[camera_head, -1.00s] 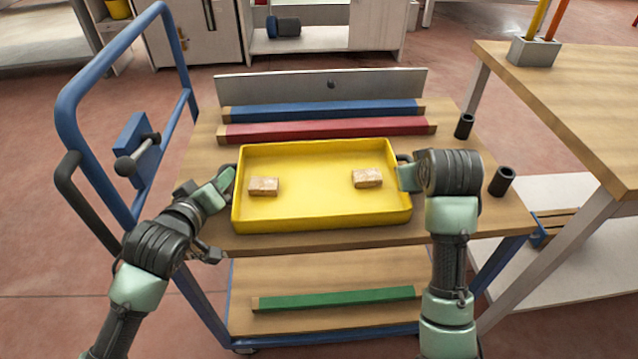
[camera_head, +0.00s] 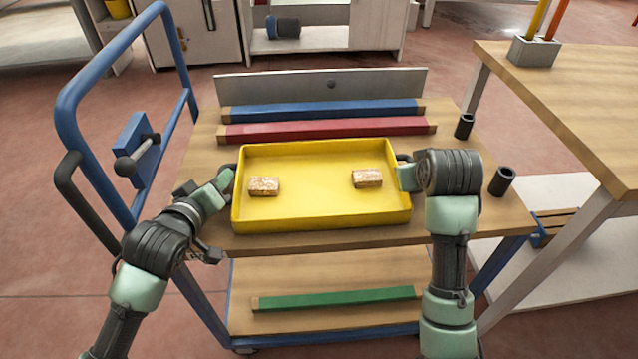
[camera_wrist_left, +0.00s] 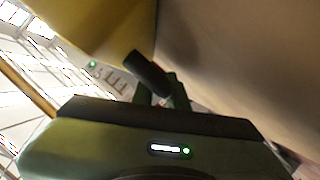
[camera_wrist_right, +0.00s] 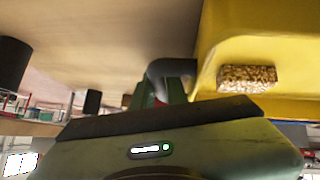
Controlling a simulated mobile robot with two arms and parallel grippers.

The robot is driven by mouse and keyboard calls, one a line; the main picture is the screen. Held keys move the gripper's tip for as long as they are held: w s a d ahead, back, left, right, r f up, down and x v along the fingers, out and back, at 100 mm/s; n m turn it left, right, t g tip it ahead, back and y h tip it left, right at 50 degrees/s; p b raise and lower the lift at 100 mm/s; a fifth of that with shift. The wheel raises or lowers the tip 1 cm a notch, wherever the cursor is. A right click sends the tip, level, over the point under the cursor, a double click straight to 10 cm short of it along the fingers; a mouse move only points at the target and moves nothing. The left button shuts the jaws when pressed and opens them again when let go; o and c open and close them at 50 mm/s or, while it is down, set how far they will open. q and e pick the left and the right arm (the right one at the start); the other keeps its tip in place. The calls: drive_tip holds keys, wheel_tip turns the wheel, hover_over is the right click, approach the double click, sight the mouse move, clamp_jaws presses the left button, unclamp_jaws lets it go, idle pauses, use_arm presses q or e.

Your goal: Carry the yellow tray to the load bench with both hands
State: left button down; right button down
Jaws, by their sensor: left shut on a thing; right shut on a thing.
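The yellow tray (camera_head: 315,205) is on the wooden top of a blue-framed cart, or just above it; I cannot tell which. Two small cork-like blocks lie in it, one at the left (camera_head: 264,187) and one at the right (camera_head: 367,178). My left gripper (camera_head: 230,178) is shut on the tray's dark left handle, which shows in the left wrist view (camera_wrist_left: 148,74). My right gripper (camera_head: 402,172) is shut on the right handle, seen in the right wrist view (camera_wrist_right: 170,68). The fingertips are partly hidden. A wooden-topped bench (camera_head: 570,110) stands at the right; I cannot tell whether it is the load bench.
Blue (camera_head: 320,110) and red (camera_head: 325,128) bars lie behind the tray on the cart top (camera_head: 455,210). Two black cups (camera_head: 502,181) (camera_head: 464,126) stand at its right. A blue push handle (camera_head: 75,110) rises at the left. A grey holder (camera_head: 534,51) sits on the bench.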

use_arm(q)
drive_tip(key=shift+r, duration=0.1)
use_arm(e)
drive_tip(key=shift+r, duration=0.1)
idle(0.6)
